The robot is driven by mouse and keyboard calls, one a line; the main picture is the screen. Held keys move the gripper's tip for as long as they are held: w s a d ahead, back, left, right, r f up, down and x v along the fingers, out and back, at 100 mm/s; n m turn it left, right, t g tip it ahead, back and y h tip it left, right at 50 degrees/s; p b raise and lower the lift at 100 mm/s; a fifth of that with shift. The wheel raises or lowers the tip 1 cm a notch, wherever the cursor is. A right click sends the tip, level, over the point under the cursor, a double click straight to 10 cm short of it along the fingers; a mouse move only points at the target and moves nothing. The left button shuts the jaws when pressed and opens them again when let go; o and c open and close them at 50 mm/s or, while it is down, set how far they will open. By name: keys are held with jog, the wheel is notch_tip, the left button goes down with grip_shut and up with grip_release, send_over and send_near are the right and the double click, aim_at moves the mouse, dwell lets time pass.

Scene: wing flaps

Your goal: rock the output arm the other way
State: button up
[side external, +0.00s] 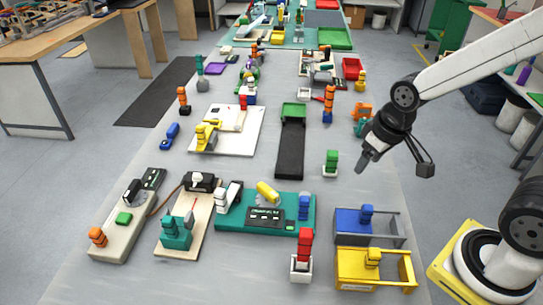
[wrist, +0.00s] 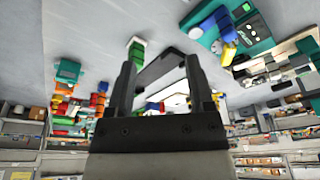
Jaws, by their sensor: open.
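My gripper (side external: 364,160) is open and empty, held above the right part of the long grey table. In the wrist view its two dark fingers (wrist: 160,62) stand apart with nothing between them. No part can be told for certain as the output arm. A white board (side external: 240,140) with yellow linkage pieces (side external: 206,135) lies left of my gripper. A cream board (side external: 172,238) nearer the camera carries a teal block mechanism (side external: 176,233) with a thin upright rod, and a black-and-white unit at its far end. My gripper touches none of these.
A green block on a white base (side external: 331,163) stands just left of my gripper. A dark belt with a green tray (side external: 293,115) lies further left. Blue (side external: 368,225) and yellow (side external: 375,267) open-frame boxes stand at the near right. Bare table lies between the boards.

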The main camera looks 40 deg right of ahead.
jog(key=r, duration=0.1)
jog(key=n+t+h, duration=0.7)
jog(key=n+h, duration=0.8)
jog(key=n, duration=1)
send_over(218, 197)
jog(key=v, duration=0.4)
jog(key=shift+t, duration=0.4)
jog(key=f, duration=1)
jog(key=shift+s+a+f, duration=0.1)
jog(key=shift+s+a, duration=0.2)
jog(key=shift+a, duration=0.05)
jog(key=shift+d, duration=0.1)
jog(key=shift+x, duration=3.8)
